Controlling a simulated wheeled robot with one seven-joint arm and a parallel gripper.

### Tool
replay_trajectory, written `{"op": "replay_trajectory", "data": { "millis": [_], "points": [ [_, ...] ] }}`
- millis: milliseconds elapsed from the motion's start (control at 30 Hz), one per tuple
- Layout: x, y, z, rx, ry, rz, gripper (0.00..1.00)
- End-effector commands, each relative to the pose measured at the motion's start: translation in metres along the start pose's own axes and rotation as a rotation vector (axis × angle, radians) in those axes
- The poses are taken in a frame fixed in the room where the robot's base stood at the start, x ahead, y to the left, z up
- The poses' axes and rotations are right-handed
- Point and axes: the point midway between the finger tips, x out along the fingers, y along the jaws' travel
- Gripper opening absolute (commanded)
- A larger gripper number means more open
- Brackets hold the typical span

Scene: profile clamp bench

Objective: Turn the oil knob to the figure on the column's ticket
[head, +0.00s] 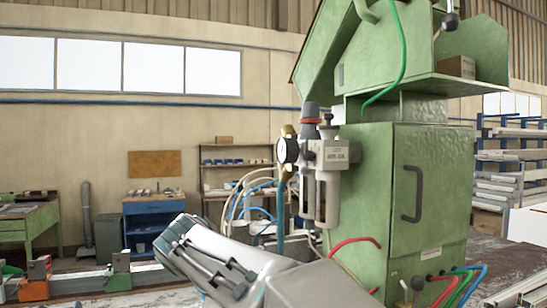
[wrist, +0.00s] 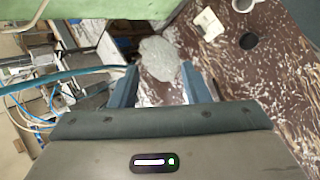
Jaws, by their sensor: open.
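The green column (head: 430,170) stands at right in the head view. An air unit is mounted on its left side, with a red-ringed dark knob (head: 311,112) and a smaller dark knob (head: 328,119) on top; I cannot tell for sure which is the oil knob. A pale label (head: 336,153) on the unit and a small label (head: 431,253) low on the column are too small to read. My gripper (wrist: 160,86) is open and empty in the wrist view, its fingers apart above the brown bench. No knob shows between them.
A round gauge (head: 288,150) and two hanging bowls belong to the air unit. Red hoses (head: 355,242) and coloured lines cross near the column. A crumpled pale grey thing (wrist: 158,58), a white block (wrist: 208,24) and a black disc (wrist: 249,41) lie beyond my fingers.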

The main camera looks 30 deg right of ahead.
Motion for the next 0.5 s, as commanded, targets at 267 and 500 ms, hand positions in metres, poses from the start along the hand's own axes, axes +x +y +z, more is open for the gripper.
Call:
{"op": "replay_trajectory", "data": {
  "millis": [267,500],
  "points": [
    [-0.101,0.146,0.007,-0.211,-0.473,0.345,0.42],
    [-0.188,0.183,0.012,-0.201,-0.776,0.476,0.42]
  ]
}}
